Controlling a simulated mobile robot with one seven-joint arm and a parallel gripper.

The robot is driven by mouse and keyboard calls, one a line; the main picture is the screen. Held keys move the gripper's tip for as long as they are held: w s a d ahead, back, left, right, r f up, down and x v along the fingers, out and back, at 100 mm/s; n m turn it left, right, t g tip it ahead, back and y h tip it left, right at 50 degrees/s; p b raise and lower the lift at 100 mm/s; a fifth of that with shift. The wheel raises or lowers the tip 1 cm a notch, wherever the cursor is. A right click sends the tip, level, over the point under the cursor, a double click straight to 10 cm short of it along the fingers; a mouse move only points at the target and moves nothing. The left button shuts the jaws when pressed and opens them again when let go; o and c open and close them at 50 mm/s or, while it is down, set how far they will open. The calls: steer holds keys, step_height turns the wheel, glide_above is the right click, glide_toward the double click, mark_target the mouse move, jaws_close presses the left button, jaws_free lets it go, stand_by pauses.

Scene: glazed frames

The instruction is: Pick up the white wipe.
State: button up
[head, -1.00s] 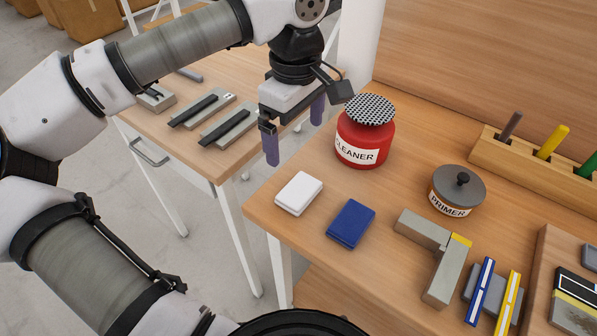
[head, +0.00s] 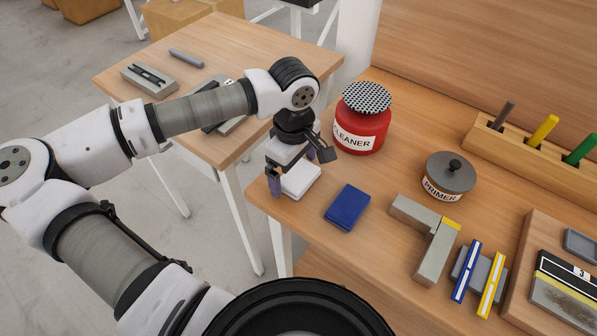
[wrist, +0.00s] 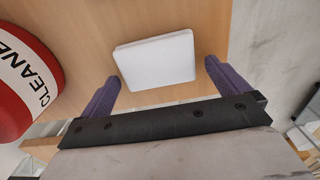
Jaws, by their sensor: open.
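The white wipe (head: 301,179) is a small flat white pad lying on the wooden bench near its left edge. It also shows in the wrist view (wrist: 156,61), whole and flat on the wood. My gripper (head: 292,174) is over the wipe in the head view and hides part of it. In the wrist view my gripper (wrist: 160,82) is open, with one purple finger to each side of the wipe's near end and nothing between them. I cannot tell the exact height of the fingertips above the bench.
A red CLEANER jar (head: 361,121) stands close behind and right of my gripper. A blue pad (head: 347,207) lies right of the wipe. A grey square (head: 428,236) and a PRIMER pot (head: 449,176) are farther right. A side table (head: 233,50) stands to the left.

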mark_target(295, 172)
steer(key=shift+f, duration=0.2)
steer(key=c, duration=0.9)
steer(key=shift+r, duration=0.1)
step_height(295, 172, up, 20)
steer(key=b, duration=0.3)
steer(key=shift+b, duration=0.3)
